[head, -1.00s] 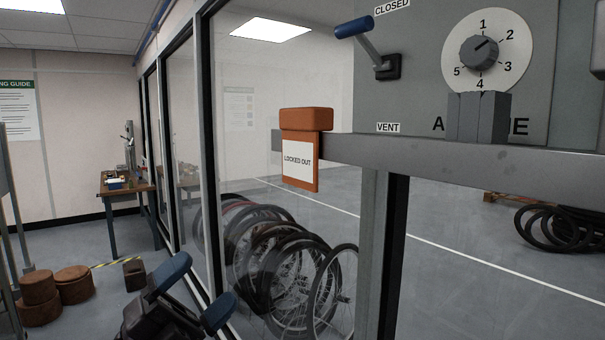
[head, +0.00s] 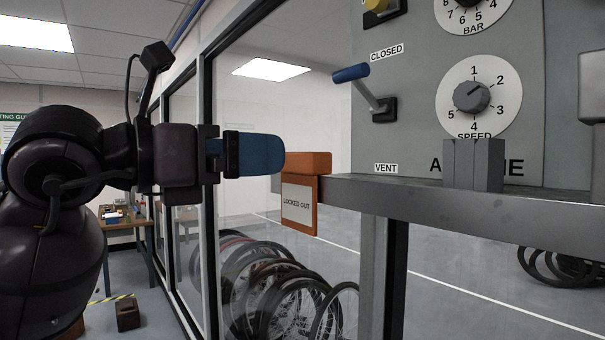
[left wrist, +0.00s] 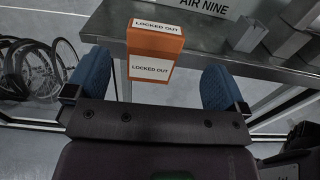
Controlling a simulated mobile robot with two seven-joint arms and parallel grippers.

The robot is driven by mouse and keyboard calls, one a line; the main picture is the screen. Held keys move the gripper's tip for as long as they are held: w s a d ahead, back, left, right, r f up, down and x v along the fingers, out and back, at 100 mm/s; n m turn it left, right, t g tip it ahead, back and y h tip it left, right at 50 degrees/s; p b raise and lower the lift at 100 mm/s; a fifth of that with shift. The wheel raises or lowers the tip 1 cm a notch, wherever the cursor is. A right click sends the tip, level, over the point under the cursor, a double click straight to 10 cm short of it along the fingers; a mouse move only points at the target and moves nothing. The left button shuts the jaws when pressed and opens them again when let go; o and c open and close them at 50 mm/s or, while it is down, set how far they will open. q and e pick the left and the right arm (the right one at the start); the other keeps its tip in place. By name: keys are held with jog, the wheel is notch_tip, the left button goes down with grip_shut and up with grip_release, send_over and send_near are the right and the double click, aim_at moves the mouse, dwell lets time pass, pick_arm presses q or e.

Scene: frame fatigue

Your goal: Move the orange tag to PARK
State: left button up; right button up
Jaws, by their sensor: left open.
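The orange tag (head: 308,163) sits over the left end of a grey metal ledge (head: 430,193). Its front flap hangs below the ledge and has a white LOCKED OUT label. The left wrist view shows the tag (left wrist: 155,42) with labels on its top and front. My left gripper (head: 272,156) is just left of the tag in the head view, level with its top. In the left wrist view its blue fingers are wide apart, with the tag ahead between them. They hold nothing. No marking reading PARK is legible in either view. My right gripper is not in view.
A panel behind the ledge carries a blue-handled lever (head: 364,90) between CLOSED and VENT, and a speed dial (head: 472,96). Grey blocks (head: 472,164) stand on the ledge right of the tag. Bicycle wheels (head: 285,290) stand behind the glass.

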aim_at(294, 153)
pick_arm(q)
jog(key=x, duration=0.5)
jog(key=shift+d, duration=0.1)
jog(key=shift+p+x, duration=0.8)
jog(key=shift+x, duration=2)
jog(key=shift+w+f, duration=0.2)
jog(key=c, duration=0.7)
jog(key=shift+c, duration=0.6)
jog(key=shift+r, duration=0.15)
